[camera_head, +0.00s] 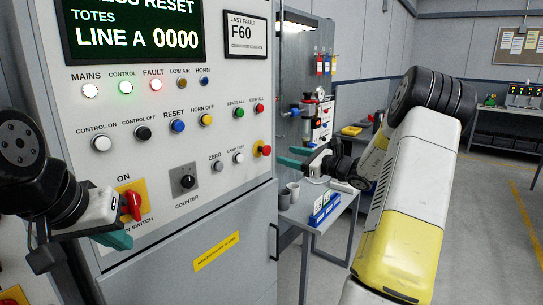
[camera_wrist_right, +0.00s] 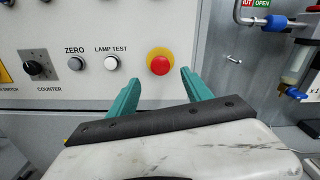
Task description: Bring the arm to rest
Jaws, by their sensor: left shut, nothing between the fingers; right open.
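My right arm comes in from the right in the head view, its gripper (camera_head: 296,157) in front of the panel's right edge. In the right wrist view its two teal fingers (camera_wrist_right: 157,88) are apart with nothing between them. A red emergency button on a yellow base (camera_wrist_right: 160,62) lies beyond the gap, on the panel. My left gripper (camera_head: 120,238) is at the lower left, its teal fingers shut and empty, just below the red main switch (camera_head: 131,204). I cannot tell whether it touches the panel.
The grey control panel (camera_head: 215,165) fills the left, with lamps and buttons; its display reads LINE A 0000. A small table (camera_head: 300,212) with cups and a blue rack stands right of it. A workbench (camera_head: 500,118) is far back. Floor shows at the right.

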